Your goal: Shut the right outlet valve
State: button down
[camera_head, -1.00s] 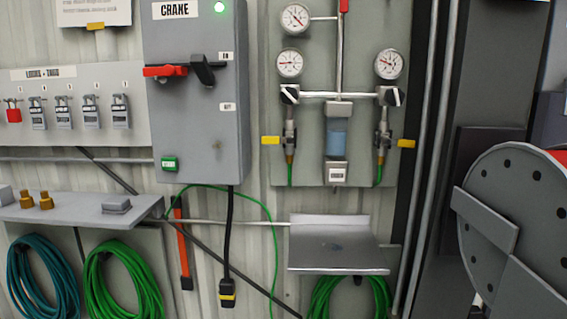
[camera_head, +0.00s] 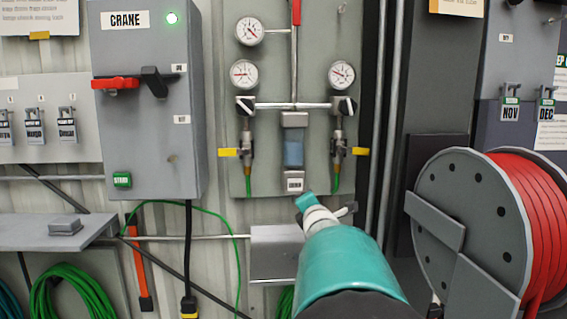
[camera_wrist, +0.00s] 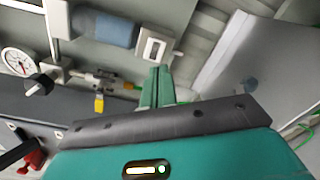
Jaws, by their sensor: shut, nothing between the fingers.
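The right outlet valve (camera_head: 338,148) is on the right branch of the grey gauge panel, below a black-and-white knob. Its yellow handle (camera_head: 360,151) sticks out sideways to the right, across the vertical pipe. My gripper (camera_head: 305,202) is shut and empty, below and left of this valve and apart from it, near the panel's lower edge. In the wrist view the shut green fingers (camera_wrist: 157,86) show in the middle. The wrist view is turned sideways and shows the left outlet valve (camera_wrist: 98,82) with its yellow handle (camera_wrist: 98,103); the right one is not in it.
The left outlet valve also shows in the head view (camera_head: 246,148). A blue-bowled filter (camera_head: 293,150) hangs between the branches. A grey shelf (camera_head: 275,250) is below the panel, partly behind my arm. The crane box (camera_head: 150,110) is left; a red hose reel (camera_head: 480,225) is right.

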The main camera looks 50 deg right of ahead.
aim_at(354, 151)
jog(key=s+d+n+t+h, duration=0.2)
jog(key=s+d+n, duration=0.85)
jog(key=d, duration=0.35)
jog(key=w+d+r, duration=0.6)
jog(key=d+r, duration=0.1)
jog(key=shift+w, duration=0.25)
jog(key=shift+d+r, duration=0.1)
jog(key=shift+r, duration=0.1)
